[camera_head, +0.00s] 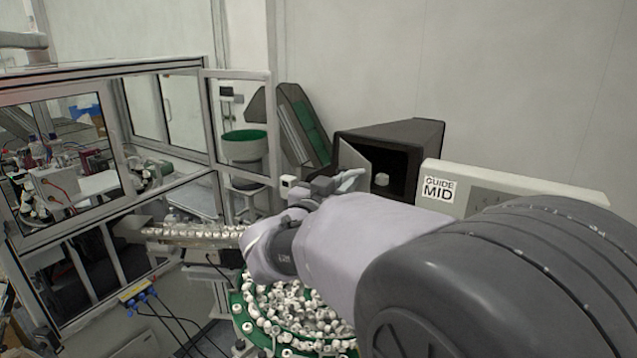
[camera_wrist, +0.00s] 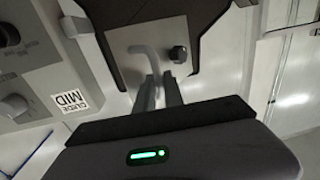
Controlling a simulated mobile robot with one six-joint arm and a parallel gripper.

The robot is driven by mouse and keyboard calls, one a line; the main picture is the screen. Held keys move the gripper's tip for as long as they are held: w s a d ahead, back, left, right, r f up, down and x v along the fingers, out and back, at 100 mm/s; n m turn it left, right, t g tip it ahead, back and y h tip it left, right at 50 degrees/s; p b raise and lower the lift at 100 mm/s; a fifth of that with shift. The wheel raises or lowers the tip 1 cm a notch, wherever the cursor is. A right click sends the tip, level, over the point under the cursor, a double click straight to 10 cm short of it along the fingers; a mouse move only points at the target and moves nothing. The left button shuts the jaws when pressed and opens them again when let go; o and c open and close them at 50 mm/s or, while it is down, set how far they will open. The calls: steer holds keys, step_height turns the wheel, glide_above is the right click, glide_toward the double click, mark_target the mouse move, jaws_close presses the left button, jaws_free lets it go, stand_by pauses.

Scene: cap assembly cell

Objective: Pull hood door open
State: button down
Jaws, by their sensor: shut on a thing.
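The hood (camera_head: 428,140) is a dark box right of centre in the head view, with a black opening facing me. Its light grey door (camera_head: 352,160) stands ajar at the left side of the opening. My gripper (camera_head: 338,186) is at the door's lower part, partly hidden by my arm. In the wrist view my gripper's fingers (camera_wrist: 158,92) are shut on a pale bent door handle (camera_wrist: 146,54).
A pale control panel marked "GUIDE MID" (camera_head: 480,185) stands right of the hood, close to my arm. A green bowl (camera_head: 238,300) full of white caps lies below my arm. A framed glass enclosure (camera_head: 240,130) and a cap track (camera_head: 195,232) are at left.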

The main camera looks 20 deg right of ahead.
steer(key=shift+r, duration=0.3)
steer(key=c, duration=1.7)
jaws_free()
steer(key=shift+c, duration=0.2)
steer(key=shift+o, duration=1.2)
steer(key=shift+w, duration=0.3)
steer(key=shift+s+d, duration=0.1)
steer(key=shift+f, duration=0.1)
steer(key=b+v, duration=0.4)
steer(key=v, duration=1.3)
steer(key=shift+a, duration=0.25)
